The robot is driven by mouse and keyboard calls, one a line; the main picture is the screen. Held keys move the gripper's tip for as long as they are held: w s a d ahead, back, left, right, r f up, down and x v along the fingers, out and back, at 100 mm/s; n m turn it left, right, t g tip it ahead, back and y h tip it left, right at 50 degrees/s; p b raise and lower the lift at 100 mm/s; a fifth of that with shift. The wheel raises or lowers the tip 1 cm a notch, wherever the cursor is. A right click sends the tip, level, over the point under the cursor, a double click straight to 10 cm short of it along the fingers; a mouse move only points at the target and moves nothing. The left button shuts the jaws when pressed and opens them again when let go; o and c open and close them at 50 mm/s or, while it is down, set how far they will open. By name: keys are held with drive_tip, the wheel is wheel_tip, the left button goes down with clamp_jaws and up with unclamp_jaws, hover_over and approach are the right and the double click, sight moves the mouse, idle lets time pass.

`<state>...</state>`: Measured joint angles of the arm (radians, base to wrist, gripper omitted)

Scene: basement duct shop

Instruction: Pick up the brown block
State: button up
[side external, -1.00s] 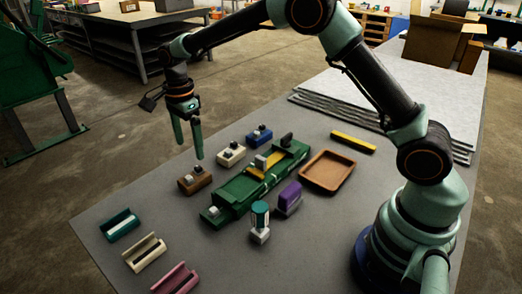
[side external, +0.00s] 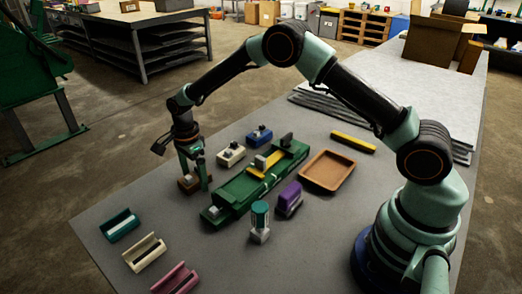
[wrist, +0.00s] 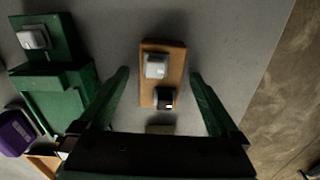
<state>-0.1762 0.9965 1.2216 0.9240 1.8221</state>
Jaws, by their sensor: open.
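The brown block (wrist: 163,82) lies on the grey table in the wrist view, with a light grey piece and a black piece on its top. My gripper (wrist: 160,85) is open, with one green finger on each side of the block and a visible gap on both sides. In the side external view the fingers of my gripper (side external: 196,186) are down at the brown block (side external: 186,187), which is partly hidden behind them.
A green fixture (side external: 232,195) stands just right of the block. A cream block (side external: 231,155) and a blue block (side external: 259,138) stand behind. A purple block (side external: 290,197), a brown tray (side external: 345,176) and a teal holder (side external: 119,226) are farther off. Bare table lies left of the block.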

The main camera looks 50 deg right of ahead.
clamp_jaws()
drive_tip(key=shift+r, duration=0.15)
